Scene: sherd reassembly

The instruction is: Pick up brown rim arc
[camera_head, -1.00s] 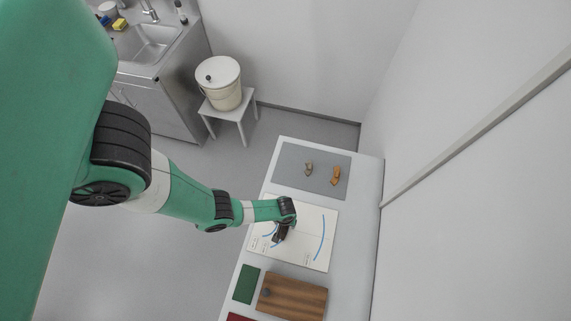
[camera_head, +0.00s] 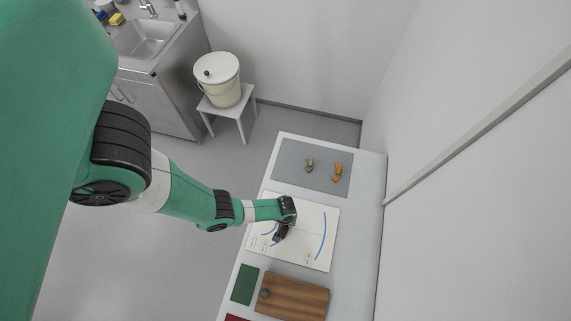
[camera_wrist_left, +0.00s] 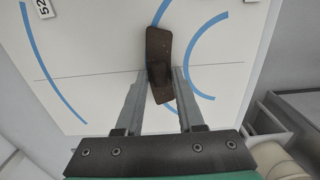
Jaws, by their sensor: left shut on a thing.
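The brown rim arc (camera_wrist_left: 158,50) is a dark brown curved sherd. In the left wrist view it sits between the two fingers of my left gripper (camera_wrist_left: 160,82), which is shut on it. Its far end sticks out past the fingertips over the white sheet. In the head view my left gripper (camera_head: 279,236) is over the left part of the white sheet, and the sherd is hard to make out there. I cannot tell whether the sherd touches the sheet. My right gripper is not in view.
The white sheet (camera_head: 311,241) bears blue arcs. A grey mat (camera_head: 298,179) behind it holds a grey-brown sherd (camera_head: 310,165) and an orange-brown sherd (camera_head: 337,172). A wooden board (camera_head: 300,298) and a green mat (camera_head: 245,286) lie in front. A wall runs along the right.

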